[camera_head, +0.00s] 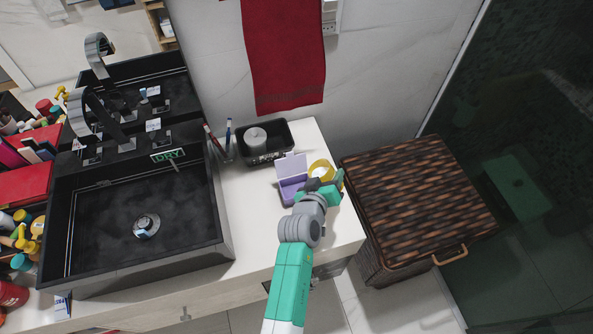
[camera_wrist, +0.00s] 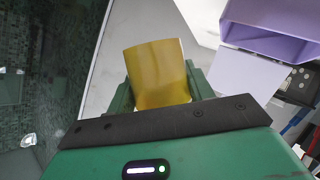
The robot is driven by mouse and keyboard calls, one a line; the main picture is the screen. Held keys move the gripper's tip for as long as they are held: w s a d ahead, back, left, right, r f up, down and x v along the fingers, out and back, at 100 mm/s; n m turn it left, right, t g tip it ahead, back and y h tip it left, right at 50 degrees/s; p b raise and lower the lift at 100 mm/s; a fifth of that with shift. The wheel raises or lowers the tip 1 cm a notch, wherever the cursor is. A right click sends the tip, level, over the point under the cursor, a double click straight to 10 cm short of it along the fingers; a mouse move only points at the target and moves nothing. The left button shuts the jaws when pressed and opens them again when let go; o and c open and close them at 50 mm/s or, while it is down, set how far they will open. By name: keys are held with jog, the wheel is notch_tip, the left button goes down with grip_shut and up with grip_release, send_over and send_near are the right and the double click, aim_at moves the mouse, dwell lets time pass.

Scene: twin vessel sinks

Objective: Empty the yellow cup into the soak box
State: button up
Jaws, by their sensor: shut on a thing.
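The yellow cup (camera_head: 321,167) is in my gripper (camera_head: 328,185), near the right end of the white counter. In the wrist view the cup (camera_wrist: 158,70) sits between the two green fingers of my gripper (camera_wrist: 160,88), which are shut on it. The inside of the cup is not clearly visible. A lavender box (camera_head: 292,190) with its lid (camera_head: 291,165) raised stands just left of the cup, apparently the soak box. It also shows at the upper right of the wrist view (camera_wrist: 270,35). My gripper partly hides the box's right side in the head view.
A black tray (camera_head: 284,133) with a grey round object stands behind the box. A black sink (camera_head: 225,250) marked DRY is to the left. A woven hamper (camera_head: 420,200) stands right of the counter, by a dark glass panel (camera_head: 530,150). A red towel (camera_head: 285,60) hangs behind.

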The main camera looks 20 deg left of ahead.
aim_at(319, 166)
jog(key=shift+a+r, duration=0.1)
jog(key=shift+a, duration=0.15)
jog(key=shift+a+r+n+h+b, duration=0.1)
jog(key=shift+r+n+h+b, duration=0.45)
jog(key=shift+n, duration=0.25)
dwell(0.4)
jog(key=shift+a+r+n+t+h+b, duration=0.1)
jog(key=shift+r+n+t+h+b, duration=0.2)
jog(key=shift+r+n+h, duration=0.45)
jog(key=shift+r+n+t+h+b, duration=0.3)
jog(key=shift+r+n, duration=0.1)
jog(key=shift+n, duration=0.65)
dwell(2.2)
jog(key=shift+s+a+r+n+t+h+b, duration=0.15)
jog(key=shift+a+r+n+t+h+b, duration=0.15)
jog(key=shift+a+r+n+t+b, duration=0.25)
dwell(0.8)
jog(key=shift+a+r+n+b, duration=0.2)
jog(key=shift+a+n+b, duration=0.15)
jog(key=shift+n, duration=0.4)
dwell(0.4)
